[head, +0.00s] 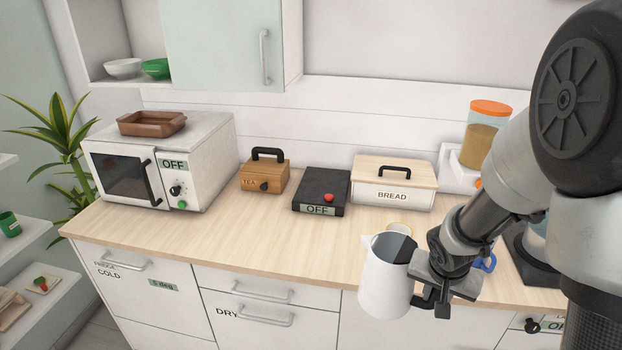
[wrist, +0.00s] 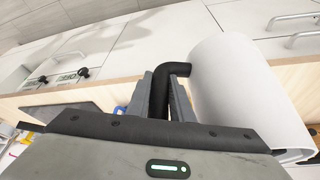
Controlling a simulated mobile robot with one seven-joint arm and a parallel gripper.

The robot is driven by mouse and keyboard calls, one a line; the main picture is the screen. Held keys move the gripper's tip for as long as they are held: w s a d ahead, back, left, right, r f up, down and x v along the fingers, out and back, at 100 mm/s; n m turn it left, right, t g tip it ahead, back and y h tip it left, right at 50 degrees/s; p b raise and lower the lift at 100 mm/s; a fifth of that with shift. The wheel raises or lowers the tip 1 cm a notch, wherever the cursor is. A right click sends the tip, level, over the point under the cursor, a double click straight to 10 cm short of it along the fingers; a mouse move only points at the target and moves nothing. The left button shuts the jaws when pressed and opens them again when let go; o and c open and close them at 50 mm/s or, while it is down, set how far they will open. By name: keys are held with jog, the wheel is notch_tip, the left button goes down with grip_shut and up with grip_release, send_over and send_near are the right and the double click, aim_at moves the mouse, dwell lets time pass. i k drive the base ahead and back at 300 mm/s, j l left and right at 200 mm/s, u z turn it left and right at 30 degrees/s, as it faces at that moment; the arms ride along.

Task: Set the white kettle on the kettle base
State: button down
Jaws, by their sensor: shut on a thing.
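The white kettle (head: 384,286) hangs upright in front of the counter's front edge, with its open, dark top facing up. My gripper (head: 434,292) is shut on its black handle, to the right of the kettle body. In the wrist view the fingers of my gripper (wrist: 168,95) clasp the black handle, and the white kettle (wrist: 245,95) fills the right side. A flat black unit with a red button and an OFF label, seemingly the kettle base (head: 321,188), lies on the counter, behind and left of the kettle. Its top is bare.
The wooden counter (head: 250,225) is clear in front of the tea box (head: 265,178) and bread box (head: 392,190). A microwave (head: 160,160) stands left. A yellow-rimmed item (head: 399,228) and a blue item (head: 487,263) sit near the kettle and my arm, partly hidden.

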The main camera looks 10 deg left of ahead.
aim_at(328, 183)
jog(key=i+j, duration=0.1)
jog(key=j, duration=0.35)
jog(key=i+j, duration=0.1)
jog(key=j, duration=0.3)
jog(key=i+j+u, duration=0.1)
jog(key=i+j, duration=0.5)
jog(key=j, duration=0.15)
